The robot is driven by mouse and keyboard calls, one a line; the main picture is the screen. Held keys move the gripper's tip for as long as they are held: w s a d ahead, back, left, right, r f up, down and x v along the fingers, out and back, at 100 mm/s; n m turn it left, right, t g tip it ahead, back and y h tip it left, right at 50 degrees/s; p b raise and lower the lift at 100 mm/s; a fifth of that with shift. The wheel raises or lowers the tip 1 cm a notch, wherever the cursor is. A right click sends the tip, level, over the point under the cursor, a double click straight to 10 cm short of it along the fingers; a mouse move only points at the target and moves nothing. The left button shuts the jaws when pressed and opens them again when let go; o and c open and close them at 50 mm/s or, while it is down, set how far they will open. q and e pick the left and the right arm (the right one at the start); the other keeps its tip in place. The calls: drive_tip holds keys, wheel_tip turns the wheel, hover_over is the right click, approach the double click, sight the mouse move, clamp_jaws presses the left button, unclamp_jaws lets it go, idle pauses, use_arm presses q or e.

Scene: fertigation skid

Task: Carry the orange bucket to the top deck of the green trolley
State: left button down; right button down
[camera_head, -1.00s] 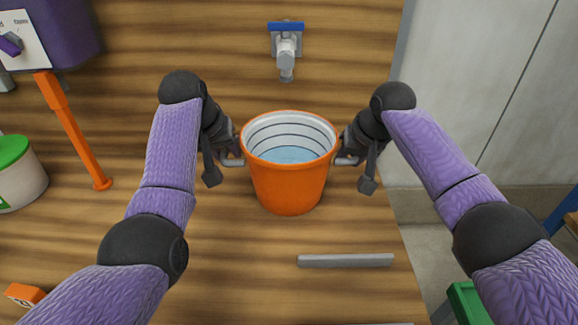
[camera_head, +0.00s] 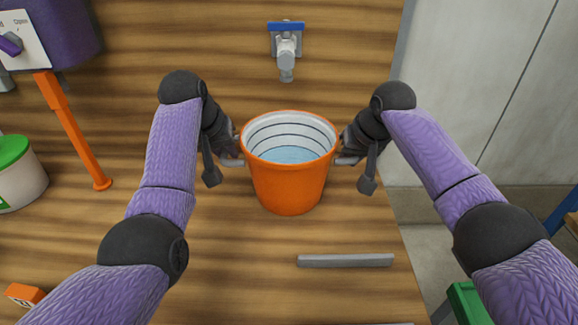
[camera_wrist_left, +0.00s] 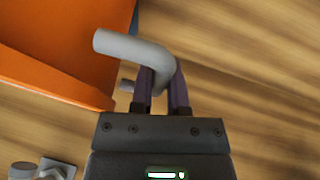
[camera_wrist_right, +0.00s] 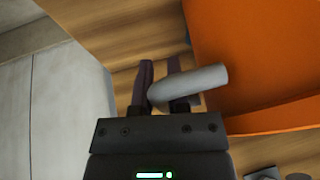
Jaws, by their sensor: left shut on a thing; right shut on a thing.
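The orange bucket (camera_head: 288,187) stands upright in the middle of the head view, with a white ringed inside and pale blue water (camera_head: 288,154) in it. A grey handle sticks out on each side. My left gripper (camera_head: 234,160) is shut on the left handle, which also shows in the left wrist view (camera_wrist_left: 130,46). My right gripper (camera_head: 346,159) is shut on the right handle, seen in the right wrist view (camera_wrist_right: 195,84). A green edge (camera_head: 466,303) at the lower right may be the green trolley; most of it is out of view.
A grey tap (camera_head: 286,55) is on the wood behind the bucket. A grey bar (camera_head: 345,260) lies in front of it. At the left are an orange post (camera_head: 75,135), a white tub with a green lid (camera_head: 18,178) and a small orange block (camera_head: 24,294).

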use_arm(q)
drive_tip(key=shift+r, duration=0.15)
use_arm(e)
drive_tip(key=shift+r, duration=0.1)
idle(0.6)
